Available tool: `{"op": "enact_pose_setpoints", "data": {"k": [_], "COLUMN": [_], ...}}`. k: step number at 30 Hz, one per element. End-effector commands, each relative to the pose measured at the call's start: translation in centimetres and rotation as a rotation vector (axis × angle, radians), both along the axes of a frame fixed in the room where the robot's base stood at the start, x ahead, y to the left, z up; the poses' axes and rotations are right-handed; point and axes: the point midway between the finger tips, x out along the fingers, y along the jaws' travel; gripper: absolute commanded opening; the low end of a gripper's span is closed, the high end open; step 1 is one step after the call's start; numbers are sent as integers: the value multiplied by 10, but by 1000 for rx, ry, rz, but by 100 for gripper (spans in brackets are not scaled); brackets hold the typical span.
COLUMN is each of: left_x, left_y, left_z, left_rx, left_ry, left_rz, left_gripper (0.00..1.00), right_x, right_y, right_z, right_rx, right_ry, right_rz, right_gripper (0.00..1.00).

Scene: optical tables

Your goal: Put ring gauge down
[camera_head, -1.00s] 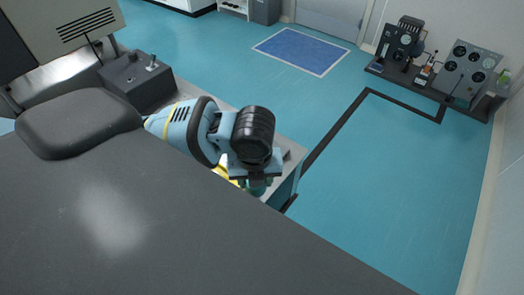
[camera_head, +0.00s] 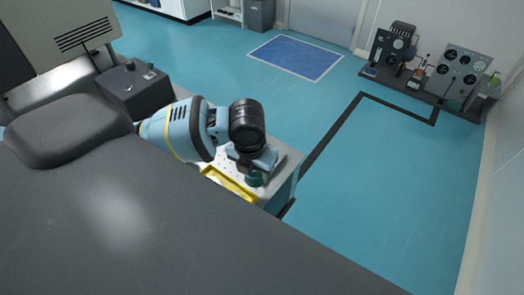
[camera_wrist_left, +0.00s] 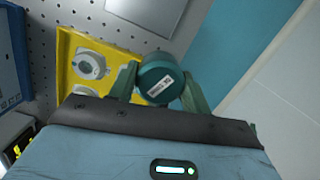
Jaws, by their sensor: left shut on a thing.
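The ring gauge, a short teal cylinder with a white label (camera_wrist_left: 158,76), sits between the two teal fingers of my left gripper (camera_wrist_left: 160,92) in the left wrist view. The gripper is shut on it. In the head view my left gripper (camera_head: 255,168) is at the right end of the table, with the teal gauge (camera_head: 257,180) partly visible below it. A yellow tray (camera_head: 230,184) lies beside it on the left; it also shows in the wrist view (camera_wrist_left: 66,50), holding round grey-white pieces. I cannot tell whether the gauge touches the tabletop. My right gripper is in neither view.
The perforated grey tabletop (camera_head: 288,160) has a little bare room around the gripper and ends just to its right, above the teal floor. A blue case (camera_wrist_left: 10,60) stands at the left in the wrist view. Panels with dials (camera_head: 460,75) stand far off at the right.

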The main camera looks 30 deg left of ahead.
Motion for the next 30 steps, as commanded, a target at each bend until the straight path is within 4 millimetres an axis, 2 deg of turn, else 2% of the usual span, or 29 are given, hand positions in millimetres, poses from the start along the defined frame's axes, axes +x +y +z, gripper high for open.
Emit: {"op": "enact_pose_setpoints", "data": {"k": [1,6,12,26,30], "left_x": [12,48,81,103,100], "left_y": [4,19,33,43,42], "left_z": [-1,-5,-8,-10,-33], "left_rx": [-1,-1,-2,-2,-1], "left_ry": [-1,-1,0,-1,1], "left_rz": [5,5,3,3,0], "left_gripper": [19,19,19,19,19], "right_x": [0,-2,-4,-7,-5], "right_y": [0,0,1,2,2], "right_z": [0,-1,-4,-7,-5], "right_rx": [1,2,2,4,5], "right_ry": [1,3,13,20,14], "right_rz": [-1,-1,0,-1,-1], "right_gripper": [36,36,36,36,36]}}
